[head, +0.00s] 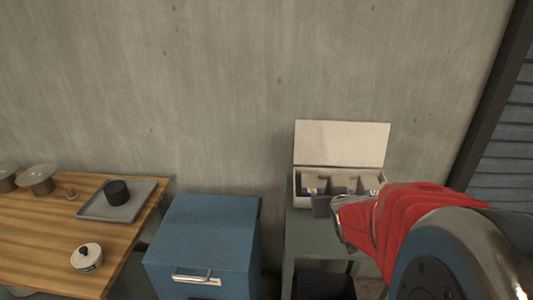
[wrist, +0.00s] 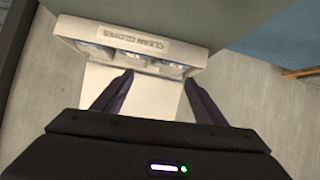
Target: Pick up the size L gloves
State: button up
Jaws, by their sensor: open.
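A white glove box (head: 343,143) stands with its lid open against the wall. The wrist view shows it with a "CLEAN GLOVES" label (wrist: 143,42) and three compartments holding packets. I cannot read any size marking, so I cannot tell which packet (wrist: 92,52) is size L. My gripper (head: 332,210) is in front of the box in the head view and hides part of its front. In the wrist view, my gripper (wrist: 158,82) has its two dark fingers apart, with nothing between them, their tips close to the compartments.
The box is on a small grey-green stand (head: 299,238) with a dark bin (head: 325,286) below. A blue cabinet (head: 213,235) stands left of it. A wooden table (head: 40,232) with a grey tray (head: 108,213) and a lidded white pot (head: 87,258) is further left.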

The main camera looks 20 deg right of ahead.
jog(key=d+f, duration=0.1)
jog(key=d, duration=0.1)
jog(key=d+f+t, duration=0.1)
jog(key=d, duration=0.2)
jog(key=d+f+t, duration=0.1)
jog(key=d, duration=0.1)
jog(key=shift+s+d+m+h, duration=0.1)
jog(key=shift+d+m+h, duration=0.25)
jog(key=shift+m+h, duration=0.05)
jog(key=shift+f, duration=0.1)
